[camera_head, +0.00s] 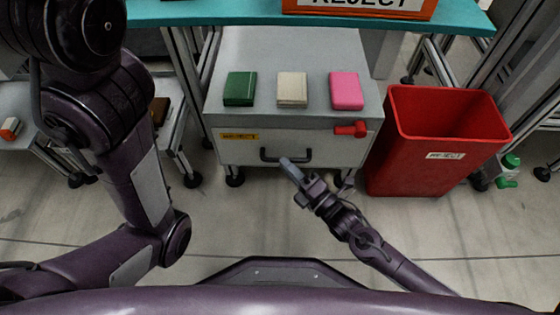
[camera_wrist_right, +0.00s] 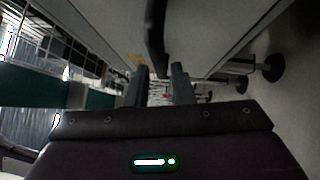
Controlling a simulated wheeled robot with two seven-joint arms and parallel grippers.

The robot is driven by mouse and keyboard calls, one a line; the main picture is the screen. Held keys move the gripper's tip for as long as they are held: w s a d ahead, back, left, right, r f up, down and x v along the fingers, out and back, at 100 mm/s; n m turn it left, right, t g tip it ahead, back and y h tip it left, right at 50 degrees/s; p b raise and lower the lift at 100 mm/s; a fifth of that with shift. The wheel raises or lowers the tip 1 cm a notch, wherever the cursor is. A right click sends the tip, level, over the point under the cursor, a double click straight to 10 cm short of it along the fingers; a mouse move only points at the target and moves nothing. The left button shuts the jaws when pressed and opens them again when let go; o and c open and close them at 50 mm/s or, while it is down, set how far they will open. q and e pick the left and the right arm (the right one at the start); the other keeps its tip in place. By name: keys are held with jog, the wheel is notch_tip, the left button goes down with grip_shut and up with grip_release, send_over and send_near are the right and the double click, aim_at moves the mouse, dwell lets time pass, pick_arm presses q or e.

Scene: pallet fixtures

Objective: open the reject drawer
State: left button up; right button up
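The reject drawer (camera_head: 240,153) is the grey front of a low cabinet under the teal table in the head view; it looks shut. It carries a yellow label (camera_head: 239,136) and a black bar handle (camera_head: 270,157). A red latch-like part (camera_head: 351,130) sits at its upper right.
Green (camera_head: 239,89), cream (camera_head: 292,89) and pink (camera_head: 346,91) blocks lie on the cabinet top (camera_head: 300,55). A red bin (camera_head: 405,150) stands close at the cabinet's right. An orange REJECT sign (camera_head: 360,10) is above. The floor in front of the drawer is clear except for my arm.

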jog(key=shift+b+x, duration=0.55)
jog(key=shift+x, duration=1.1)
jog(key=shift+c, duration=0.3)
grip_shut()
